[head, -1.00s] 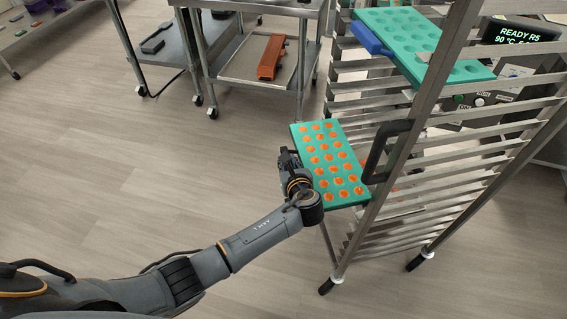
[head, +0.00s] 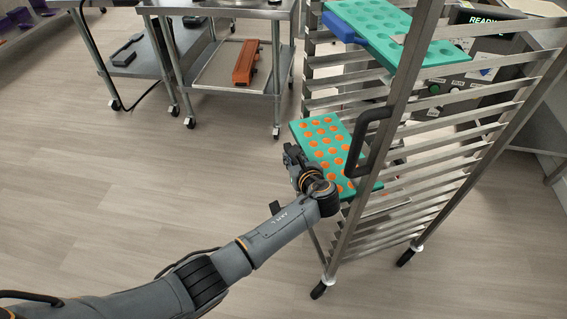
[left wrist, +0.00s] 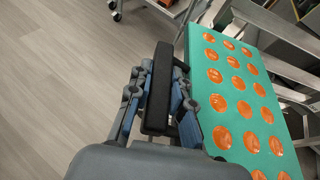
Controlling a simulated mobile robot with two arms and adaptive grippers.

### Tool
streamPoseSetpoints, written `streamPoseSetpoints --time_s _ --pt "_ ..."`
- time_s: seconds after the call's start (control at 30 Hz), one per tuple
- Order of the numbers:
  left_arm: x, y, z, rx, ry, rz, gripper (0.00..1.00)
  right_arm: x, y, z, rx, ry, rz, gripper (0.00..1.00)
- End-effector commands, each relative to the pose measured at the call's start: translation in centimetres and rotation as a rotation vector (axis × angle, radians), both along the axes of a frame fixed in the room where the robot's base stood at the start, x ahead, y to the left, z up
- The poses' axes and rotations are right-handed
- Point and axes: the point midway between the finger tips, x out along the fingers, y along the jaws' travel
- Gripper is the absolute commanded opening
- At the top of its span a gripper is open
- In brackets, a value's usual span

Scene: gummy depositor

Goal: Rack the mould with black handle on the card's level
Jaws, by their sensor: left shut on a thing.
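The mould is a teal-green slab (head: 327,125) with several round cavities filled orange. In the head view its right end lies between the uprights of the steel rack (head: 395,110), and its left end sticks out. My left gripper (head: 296,160) is at the mould's left edge. In the left wrist view the gripper (left wrist: 160,105) is shut on the mould's black handle (left wrist: 157,88), and the mould (left wrist: 200,70) reaches off to the right. No card shows clearly. Whether the mould rests on rails is hard to tell. My right gripper is out of view.
Another green mould (head: 375,25) with a blue handle (head: 343,28) sits higher in the rack. The rack has a black pull handle (head: 357,150) on its near upright. Steel carts (head: 220,75) stand behind, one with an orange-brown item (head: 245,62). The floor at left is clear.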

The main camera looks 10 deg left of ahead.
Motion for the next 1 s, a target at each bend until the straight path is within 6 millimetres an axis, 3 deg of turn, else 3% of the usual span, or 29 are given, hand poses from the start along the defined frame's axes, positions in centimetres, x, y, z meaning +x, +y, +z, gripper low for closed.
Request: streamPoseSetpoints --time_s 0.23,1.0 --pt "0.7 -1.45 0.02 -0.001 -0.003 0.0 0.0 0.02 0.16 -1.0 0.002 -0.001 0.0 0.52" --pt "0.69 -1.45 0.05 -0.001 -0.003 -0.001 0.0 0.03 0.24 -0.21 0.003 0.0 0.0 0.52"
